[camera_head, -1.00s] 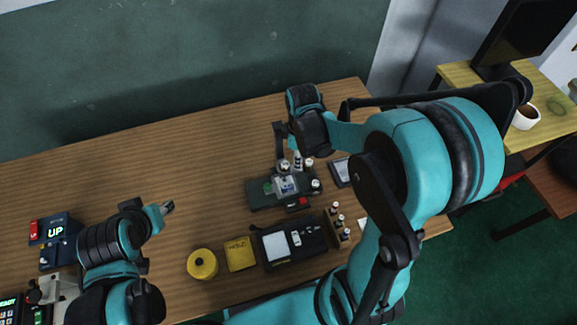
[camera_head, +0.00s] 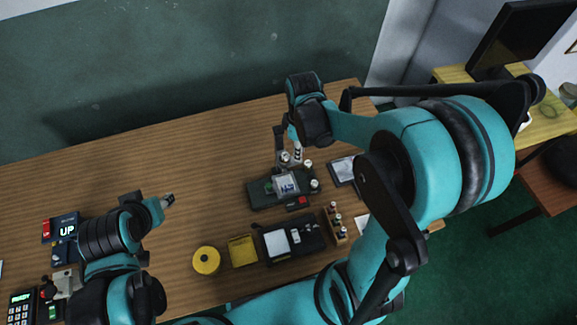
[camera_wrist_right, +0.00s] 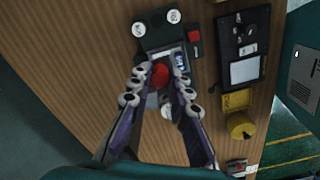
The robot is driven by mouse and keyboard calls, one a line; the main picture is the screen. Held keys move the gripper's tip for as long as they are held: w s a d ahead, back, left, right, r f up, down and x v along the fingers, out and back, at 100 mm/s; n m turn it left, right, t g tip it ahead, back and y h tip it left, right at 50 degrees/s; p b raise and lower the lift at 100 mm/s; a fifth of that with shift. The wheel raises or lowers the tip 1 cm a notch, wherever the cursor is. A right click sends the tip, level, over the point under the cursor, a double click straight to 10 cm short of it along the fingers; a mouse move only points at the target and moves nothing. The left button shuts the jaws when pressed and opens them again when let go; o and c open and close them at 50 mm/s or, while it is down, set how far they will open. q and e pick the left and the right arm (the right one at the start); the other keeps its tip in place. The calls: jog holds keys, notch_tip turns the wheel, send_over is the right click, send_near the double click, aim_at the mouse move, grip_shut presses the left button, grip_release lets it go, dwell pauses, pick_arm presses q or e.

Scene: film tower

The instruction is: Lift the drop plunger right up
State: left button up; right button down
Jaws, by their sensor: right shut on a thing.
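The film tower station (camera_head: 263,200) is a dark base with a clear block and small knobs, standing on the wooden table. My right gripper (camera_head: 292,148) reaches down over its back edge. In the right wrist view the two fingers (camera_wrist_right: 160,80) close in on either side of a red round knob, the drop plunger (camera_wrist_right: 158,74). The gripper is shut on it; the fingers and the view angle hide its stem. My left gripper (camera_head: 168,200) is at the left, over the table and away from the station; its fingertips are too small to judge.
In front of the station lie a black tray (camera_head: 312,240), a yellow box (camera_head: 242,250) and a yellow round roll (camera_head: 206,260). A small rack of bottles (camera_head: 336,222) and a framed pad (camera_head: 346,170) are to the right. The table behind is clear.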

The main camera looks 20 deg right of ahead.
jog(key=shift+r+p, duration=1.35)
jog(key=shift+r, duration=0.6)
jog(key=c, duration=1.5)
grip_release()
jog(key=shift+f, duration=0.15)
jog(key=shift+r+p, duration=1.9)
jog(key=shift+r, duration=0.65)
jog(key=shift+f, duration=0.1)
